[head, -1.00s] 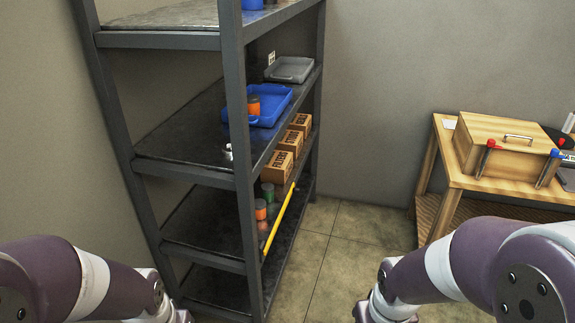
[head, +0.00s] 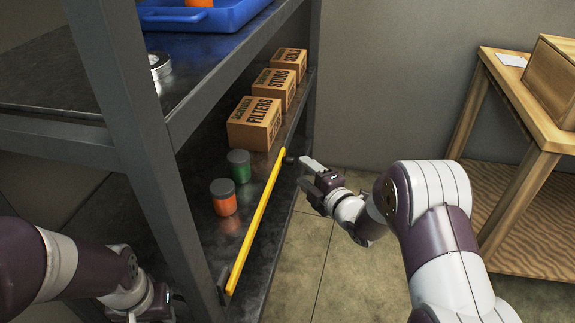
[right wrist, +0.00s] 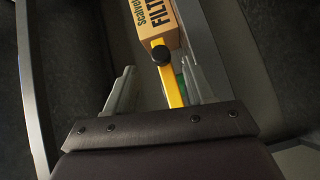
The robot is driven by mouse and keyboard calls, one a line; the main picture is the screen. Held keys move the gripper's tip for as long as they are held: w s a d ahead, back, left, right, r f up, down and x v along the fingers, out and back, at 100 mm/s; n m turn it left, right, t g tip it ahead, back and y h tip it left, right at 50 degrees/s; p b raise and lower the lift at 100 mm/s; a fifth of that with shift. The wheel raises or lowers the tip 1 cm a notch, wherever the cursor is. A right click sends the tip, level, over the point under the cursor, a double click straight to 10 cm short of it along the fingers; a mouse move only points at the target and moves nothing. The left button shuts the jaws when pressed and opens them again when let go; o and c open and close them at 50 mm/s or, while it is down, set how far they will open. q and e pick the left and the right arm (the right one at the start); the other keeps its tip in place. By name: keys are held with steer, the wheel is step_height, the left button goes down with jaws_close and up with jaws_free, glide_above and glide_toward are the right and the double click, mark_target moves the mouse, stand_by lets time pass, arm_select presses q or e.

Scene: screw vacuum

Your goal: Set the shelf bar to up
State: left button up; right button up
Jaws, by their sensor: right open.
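The yellow shelf bar (head: 257,220) runs across the front of the middle shelf, from a dark bracket at its near end to a black knob (head: 290,158) at its far end. My right gripper (head: 304,174) is open and empty, just right of the knob. In the right wrist view the bar (right wrist: 173,90) and black knob (right wrist: 163,55) show between and beyond the two spread fingers (right wrist: 155,93). No contact is clear. My left gripper (head: 150,312) is low at the left, cut by the frame edge, and its jaws are unclear.
Behind the bar stand an orange jar (head: 223,198), a green jar (head: 239,167) and cardboard boxes (head: 255,123). A dark shelf post (head: 150,170) stands at the left. A blue tray (head: 215,15) is on the shelf above. A wooden table (head: 520,130) is at the right.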

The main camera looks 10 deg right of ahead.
mark_target(288, 158)
steer(key=b+x, duration=0.1)
steer(key=x, duration=0.6)
steer(key=shift+w+a+f+b, duration=0.1)
steer(key=shift+w+f+b, duration=0.1)
steer(key=shift+w+b, duration=0.15)
steer(key=shift+w+a+r, duration=0.1)
steer(key=shift+w+a, duration=0.1)
steer(key=shift+w, duration=0.3)
jaws_close()
